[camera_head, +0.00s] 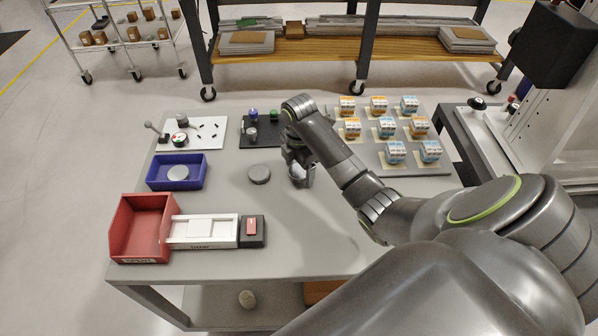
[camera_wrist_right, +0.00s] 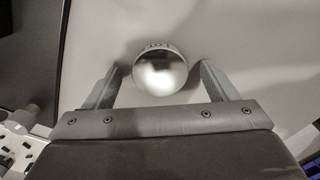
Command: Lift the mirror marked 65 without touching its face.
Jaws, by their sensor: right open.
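A round, shiny mirror (camera_wrist_right: 160,75) lies on the grey table between the fingers of my right gripper (camera_wrist_right: 162,68) in the wrist view. Small dark marks run along its far rim, too small to read. The right gripper is open, one finger on either side of the mirror, with narrow gaps showing. In the head view, my right gripper (camera_head: 301,179) is low over the table and mostly hides this mirror. A grey disc (camera_head: 259,174) lies just left of it. Another pale disc (camera_head: 178,172) lies in a blue tray (camera_head: 163,185). My left gripper is out of view.
A red bin (camera_head: 127,231), a white fixture (camera_head: 187,243) and a dark block with a red top (camera_head: 252,243) line the front left. A white board (camera_head: 206,140) and dark mat (camera_head: 258,142) stand behind. Boxed items fill a grey tray (camera_head: 437,169) at right. The front middle table is clear.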

